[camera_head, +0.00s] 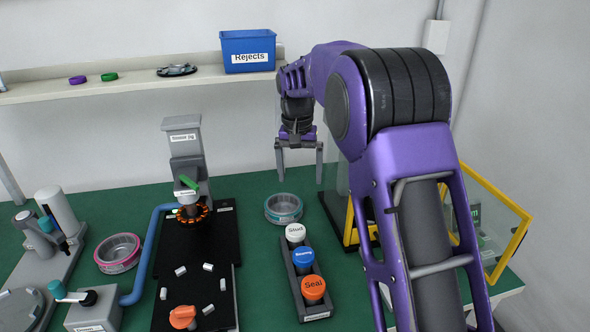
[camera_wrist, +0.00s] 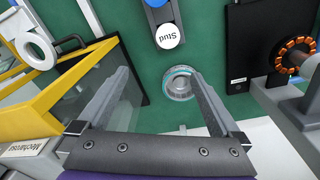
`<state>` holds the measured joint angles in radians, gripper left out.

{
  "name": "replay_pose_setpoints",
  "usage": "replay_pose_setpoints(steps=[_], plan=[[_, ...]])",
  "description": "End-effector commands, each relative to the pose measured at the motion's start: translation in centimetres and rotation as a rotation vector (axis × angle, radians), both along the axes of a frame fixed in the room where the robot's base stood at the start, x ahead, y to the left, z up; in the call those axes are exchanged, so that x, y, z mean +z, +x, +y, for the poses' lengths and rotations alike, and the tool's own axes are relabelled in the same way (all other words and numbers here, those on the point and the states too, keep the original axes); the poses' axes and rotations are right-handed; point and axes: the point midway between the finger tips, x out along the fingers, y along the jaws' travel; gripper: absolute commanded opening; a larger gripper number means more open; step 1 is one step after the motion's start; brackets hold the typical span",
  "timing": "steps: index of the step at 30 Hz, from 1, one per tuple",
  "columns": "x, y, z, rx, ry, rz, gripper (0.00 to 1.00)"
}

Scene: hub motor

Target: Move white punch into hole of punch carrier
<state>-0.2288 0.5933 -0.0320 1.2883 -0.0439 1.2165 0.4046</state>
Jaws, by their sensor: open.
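The white punch (camera_head: 295,234), labelled "Stud", stands upright at the far end of the dark grey punch carrier (camera_head: 316,318). I cannot tell how deep it sits, as its lower part is hidden. The blue punch (camera_head: 303,258) and the orange punch (camera_head: 313,288), labelled "Seal", stand in line with it in the carrier. My gripper (camera_head: 299,178) is open and empty, pointing down, above and beyond the white punch. In the wrist view, the white punch (camera_wrist: 171,37) lies ahead of the open fingers, apart from them.
A round metal part with a teal ring (camera_head: 283,208) lies on the green table beyond the carrier. A yellow-framed clear guard (camera_head: 489,205) stands at the right. The black jig base (camera_head: 196,292) with scattered white pieces is at the left. A blue bin (camera_head: 247,40) sits on the shelf.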

Motion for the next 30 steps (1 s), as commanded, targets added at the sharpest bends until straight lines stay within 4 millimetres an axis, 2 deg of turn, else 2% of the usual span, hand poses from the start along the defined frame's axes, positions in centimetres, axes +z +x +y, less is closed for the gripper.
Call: replay_pose_setpoints(steps=[4,11,24,30], plan=[[-1.2,-0.7,1.0,-0.007,0.050,0.056,1.00],[-4.0,-0.8,1.1,-0.006,0.051,0.060,1.00],[-12.8,-0.8,1.1,-0.005,0.048,0.060,1.00],[-16.1,-0.8,1.0,-0.005,0.049,0.058,1.00]])
